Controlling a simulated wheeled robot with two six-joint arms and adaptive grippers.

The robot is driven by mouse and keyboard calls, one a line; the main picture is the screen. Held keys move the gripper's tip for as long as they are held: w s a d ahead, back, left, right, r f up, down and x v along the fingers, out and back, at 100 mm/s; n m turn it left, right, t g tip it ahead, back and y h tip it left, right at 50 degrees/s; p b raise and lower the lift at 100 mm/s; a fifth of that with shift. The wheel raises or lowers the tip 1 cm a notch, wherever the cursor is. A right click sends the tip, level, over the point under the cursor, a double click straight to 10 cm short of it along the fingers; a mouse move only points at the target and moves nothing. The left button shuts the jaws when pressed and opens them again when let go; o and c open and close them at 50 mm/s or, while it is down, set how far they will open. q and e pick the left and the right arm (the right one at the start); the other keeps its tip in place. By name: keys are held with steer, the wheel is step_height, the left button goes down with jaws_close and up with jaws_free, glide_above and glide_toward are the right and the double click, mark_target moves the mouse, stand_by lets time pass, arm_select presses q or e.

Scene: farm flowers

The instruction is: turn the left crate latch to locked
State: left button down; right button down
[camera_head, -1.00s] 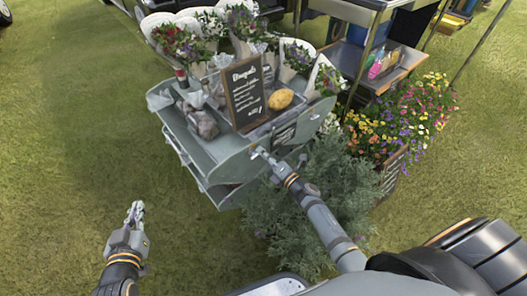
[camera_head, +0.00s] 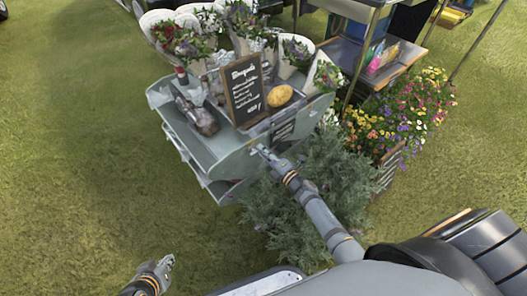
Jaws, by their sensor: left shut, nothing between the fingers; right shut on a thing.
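A grey-green tiered stand (camera_head: 222,150) is in the upper middle of the head view; I cannot make out a separate crate on it. My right gripper (camera_head: 262,151) is shut at the stand's near right edge, below the chalkboard. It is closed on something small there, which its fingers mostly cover. The latch is too small to make out, so I cannot tell which way it is turned. My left gripper (camera_head: 166,263) is shut and empty, low over the grass near the bottom edge of the view, well apart from the stand.
A chalkboard (camera_head: 244,90), a yellow-brown potato-like object (camera_head: 280,96) and wrapped bouquets (camera_head: 240,25) stand on top. A leafy grey-green bush (camera_head: 300,205) lies beneath my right arm. A flower planter (camera_head: 390,165) is to the right. Open grass lies left.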

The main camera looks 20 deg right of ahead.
steer(key=shift+s+a+f, duration=0.25)
steer(key=shift+f, duration=0.1)
steer(key=c, duration=1.3)
jaws_free()
steer(key=shift+a+r, duration=0.15)
steer(key=shift+c, duration=0.2)
steer(key=shift+w, duration=0.1)
steer(key=shift+r, duration=0.1)
steer(key=v, duration=1.2)
